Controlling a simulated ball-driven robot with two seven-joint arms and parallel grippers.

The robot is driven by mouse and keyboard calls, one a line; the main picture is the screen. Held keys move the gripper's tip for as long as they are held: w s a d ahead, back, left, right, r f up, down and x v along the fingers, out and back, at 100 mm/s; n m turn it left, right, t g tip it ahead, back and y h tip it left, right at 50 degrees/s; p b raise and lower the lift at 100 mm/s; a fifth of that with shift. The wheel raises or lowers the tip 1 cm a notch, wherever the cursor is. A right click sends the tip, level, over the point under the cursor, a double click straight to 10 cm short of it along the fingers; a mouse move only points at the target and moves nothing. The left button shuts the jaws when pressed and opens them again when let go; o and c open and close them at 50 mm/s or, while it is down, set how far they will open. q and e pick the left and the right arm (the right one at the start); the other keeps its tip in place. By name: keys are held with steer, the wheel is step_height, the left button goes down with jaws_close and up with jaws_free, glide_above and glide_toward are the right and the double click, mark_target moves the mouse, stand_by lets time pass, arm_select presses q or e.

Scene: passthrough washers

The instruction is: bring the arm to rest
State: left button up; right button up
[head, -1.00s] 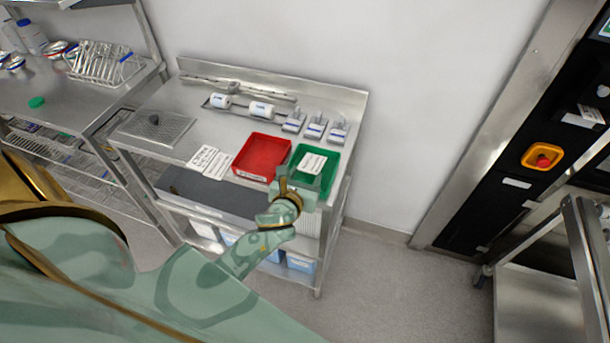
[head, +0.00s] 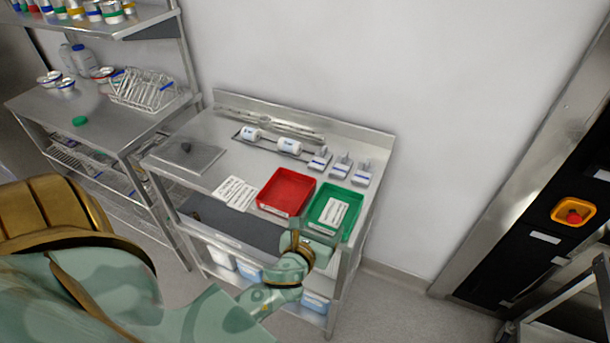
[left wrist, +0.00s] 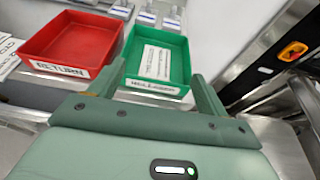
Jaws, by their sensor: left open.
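My left gripper (head: 322,232) is at the front edge of the steel table, just before the green tray (head: 351,221). In the left wrist view its two fingers (left wrist: 155,88) stand wide apart with nothing between them. The green tray (left wrist: 181,61) lies beyond the fingers and holds a white printed card (left wrist: 157,62). The red tray (head: 286,191) sits left of the green one; in the left wrist view its label reads RETURN (left wrist: 60,69). My right gripper is not in view.
The steel table (head: 215,135) holds white rolls (head: 289,146), several small white dispensers (head: 340,166), printed sheets (head: 234,193) and a drain plate (head: 185,155). A wire rack (head: 143,91) stands on the left table. A dark cabinet with an orange-framed red button (head: 574,214) is at right. Floor between is clear.

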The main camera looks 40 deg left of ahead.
arm_select(q)
steer(key=v, duration=1.1)
steer(key=shift+r, duration=0.1)
